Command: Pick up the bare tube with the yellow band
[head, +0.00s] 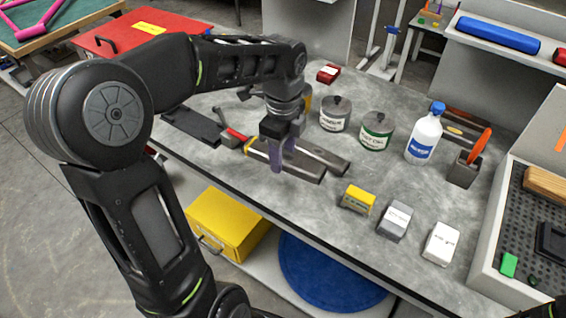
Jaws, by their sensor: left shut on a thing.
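A grey bare tube (304,170) with a yellow band (258,152) near its left end is at the grey workbench (220,110), near its front edge. My left gripper (276,160) points down over this tube, its fingers at the tube just right of the yellow band. It is shut on the tube, and the fingers hide part of it. Whether the tube touches the bench I cannot tell. A second grey tube (328,158) lies close behind it.
Two labelled tins (335,115) (376,132), a white bottle (424,138) and a holder (465,170) stand behind and right. Yellow (357,200), grey (395,220) and white (441,244) boxes line the front right.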

